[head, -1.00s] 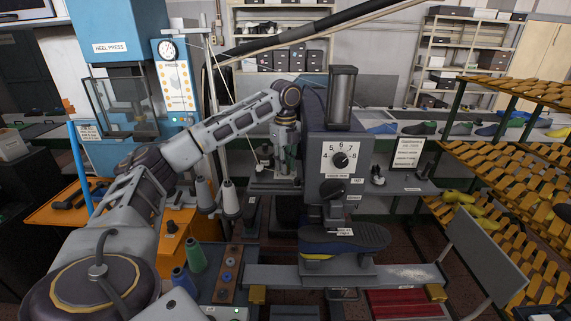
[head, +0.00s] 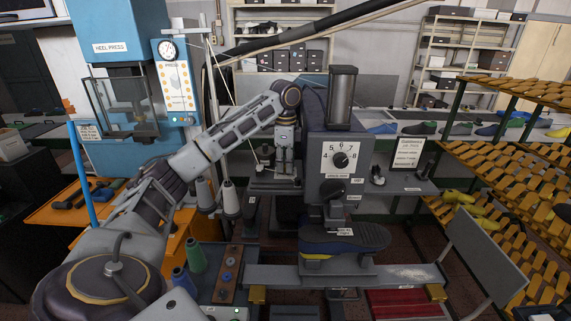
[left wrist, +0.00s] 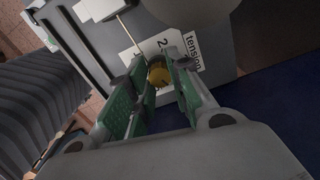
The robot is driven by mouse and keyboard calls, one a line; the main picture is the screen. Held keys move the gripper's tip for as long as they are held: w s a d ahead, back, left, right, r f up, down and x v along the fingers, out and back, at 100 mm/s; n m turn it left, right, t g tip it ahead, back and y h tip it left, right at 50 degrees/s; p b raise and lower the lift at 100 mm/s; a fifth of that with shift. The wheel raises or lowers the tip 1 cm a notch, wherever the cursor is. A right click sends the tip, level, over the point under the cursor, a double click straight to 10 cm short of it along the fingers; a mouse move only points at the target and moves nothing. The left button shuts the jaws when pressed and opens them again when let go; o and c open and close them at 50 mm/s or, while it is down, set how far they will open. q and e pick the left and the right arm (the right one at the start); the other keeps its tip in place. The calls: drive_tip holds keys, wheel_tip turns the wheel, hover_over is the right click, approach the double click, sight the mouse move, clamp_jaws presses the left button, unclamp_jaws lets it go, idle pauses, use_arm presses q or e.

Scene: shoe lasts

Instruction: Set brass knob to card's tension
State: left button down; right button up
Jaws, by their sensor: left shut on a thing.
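The brass knob (left wrist: 158,73) sits between the green-padded fingers of my left gripper (left wrist: 155,85), which is shut on it. A white scale plate (left wrist: 165,50) behind it reads "tension" with a 2; the knob's pointer cannot be made out. In the head view my left gripper (head: 284,160) hangs left of the grey stitching machine (head: 335,190), and the knob is hidden there. The white card (head: 408,153) stands right of the machine; its small print is not readable to me. My right gripper is not in view.
Thread cones (head: 196,255) stand front left. An orange rack (head: 510,190) fills the right side.

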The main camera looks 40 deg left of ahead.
sight(285, 166)
use_arm(q)
drive_tip(key=shift+r+n, duration=0.1)
drive_tip(key=shift+n, duration=0.6)
drive_tip(key=c, duration=1.3)
unclamp_jaws()
drive_tip(key=shift+o, duration=0.2)
drive_tip(key=shift+r, duration=0.2)
wheel_tip(285, 166, up, 11)
drive_tip(key=shift+r, duration=0.2)
idle(1.0)
idle(0.8)
